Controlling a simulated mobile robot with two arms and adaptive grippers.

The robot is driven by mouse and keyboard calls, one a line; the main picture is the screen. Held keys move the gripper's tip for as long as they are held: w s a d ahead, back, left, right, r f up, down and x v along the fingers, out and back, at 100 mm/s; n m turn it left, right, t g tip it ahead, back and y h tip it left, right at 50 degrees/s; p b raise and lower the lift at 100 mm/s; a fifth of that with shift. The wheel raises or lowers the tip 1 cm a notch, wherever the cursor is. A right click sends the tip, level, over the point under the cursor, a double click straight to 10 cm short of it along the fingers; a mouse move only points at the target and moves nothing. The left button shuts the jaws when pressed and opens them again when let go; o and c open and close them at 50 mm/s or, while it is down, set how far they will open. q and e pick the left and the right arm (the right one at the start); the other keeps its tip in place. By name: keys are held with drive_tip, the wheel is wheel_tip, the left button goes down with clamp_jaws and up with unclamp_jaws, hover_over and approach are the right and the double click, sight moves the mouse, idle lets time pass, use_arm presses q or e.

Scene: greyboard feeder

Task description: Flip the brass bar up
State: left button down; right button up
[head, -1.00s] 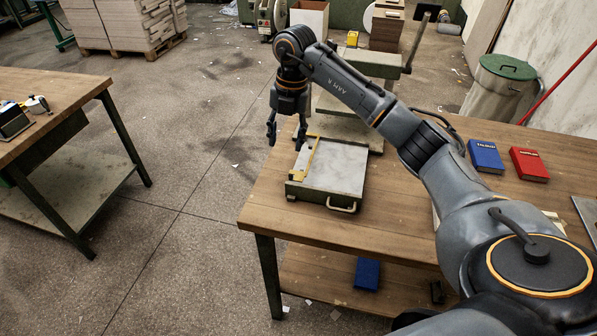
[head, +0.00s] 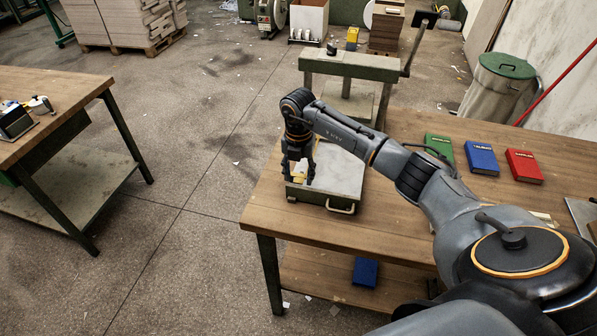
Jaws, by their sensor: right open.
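The feeder (head: 342,176) is a pale flat plate in a green frame with a front handle, lying on the wooden bench. The brass bar (head: 311,173) is a yellow strip along the feeder's left side, seen only in part behind my right gripper. My right gripper (head: 301,186) is open and points down over the feeder's left front corner, around or just in front of the bar. I cannot tell whether it touches the bar. My left gripper is not in view.
Green (head: 438,147), blue (head: 482,157) and red (head: 525,166) books lie on the bench (head: 400,228) to the right. A green press-like stand (head: 350,66) with a lever is behind the feeder. Another table (head: 60,90) is at the left, with open floor between.

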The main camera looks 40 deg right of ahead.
drive_tip(key=shift+f, duration=0.25)
clamp_jaws()
